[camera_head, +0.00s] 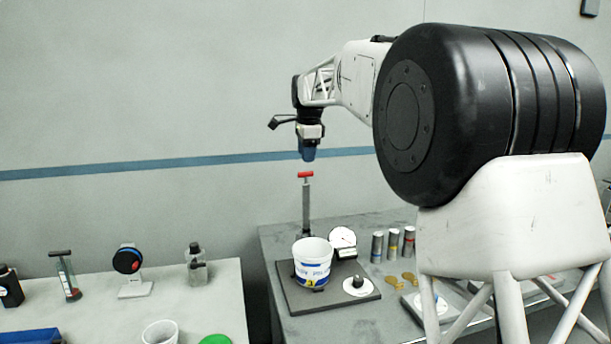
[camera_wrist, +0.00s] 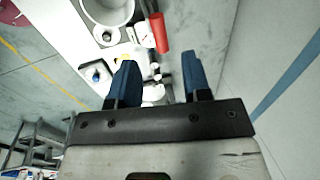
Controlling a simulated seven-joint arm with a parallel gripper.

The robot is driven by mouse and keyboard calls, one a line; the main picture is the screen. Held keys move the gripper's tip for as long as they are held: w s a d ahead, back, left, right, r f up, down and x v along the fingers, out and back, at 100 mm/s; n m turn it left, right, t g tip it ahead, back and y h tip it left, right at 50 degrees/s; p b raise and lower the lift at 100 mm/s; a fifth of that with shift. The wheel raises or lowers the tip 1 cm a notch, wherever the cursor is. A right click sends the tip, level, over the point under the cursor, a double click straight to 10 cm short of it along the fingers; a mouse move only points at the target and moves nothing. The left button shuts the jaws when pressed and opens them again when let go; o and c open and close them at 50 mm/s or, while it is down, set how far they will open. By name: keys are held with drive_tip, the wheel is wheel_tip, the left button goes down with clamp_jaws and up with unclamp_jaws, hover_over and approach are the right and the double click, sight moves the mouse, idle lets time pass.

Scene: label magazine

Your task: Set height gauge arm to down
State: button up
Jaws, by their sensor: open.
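An upright grey post (camera_head: 306,212) with a red crossbar handle (camera_head: 305,174) stands at the back of a dark base plate (camera_head: 287,294); it looks like the height gauge, its arm raised. A round white dial (camera_head: 343,239) is beside its foot. My gripper (camera_head: 308,156) points down just above the red handle, with a small gap. In the wrist view my gripper (camera_wrist: 160,65) has its two blue fingers apart with nothing held between them. There the red handle (camera_wrist: 160,32) lies beyond the fingertips, towards the top of the picture.
A white tub (camera_head: 312,262) stands on the base plate, with a white round piece (camera_head: 358,286) to its right. Several grey cylinders (camera_head: 393,244) stand further right on the same table. A second table (camera_head: 110,315) on the left carries bottles and a cup.

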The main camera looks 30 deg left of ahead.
sight(305, 174)
drive_tip(key=shift+f, duration=0.1)
drive_tip(key=shift+w+a+f, duration=0.15)
drive_tip(key=shift+w+f, duration=0.05)
drive_tip(key=shift+f, duration=1.05)
drive_tip(key=shift+w+a+f, duration=0.15)
drive_tip(key=shift+a+f, duration=0.05)
drive_tip(key=shift+f, duration=1)
drive_tip(key=shift+w+a+f, duration=0.15)
drive_tip(key=shift+w+f, duration=0.05)
drive_tip(key=shift+f, duration=1.05)
clamp_jaws()
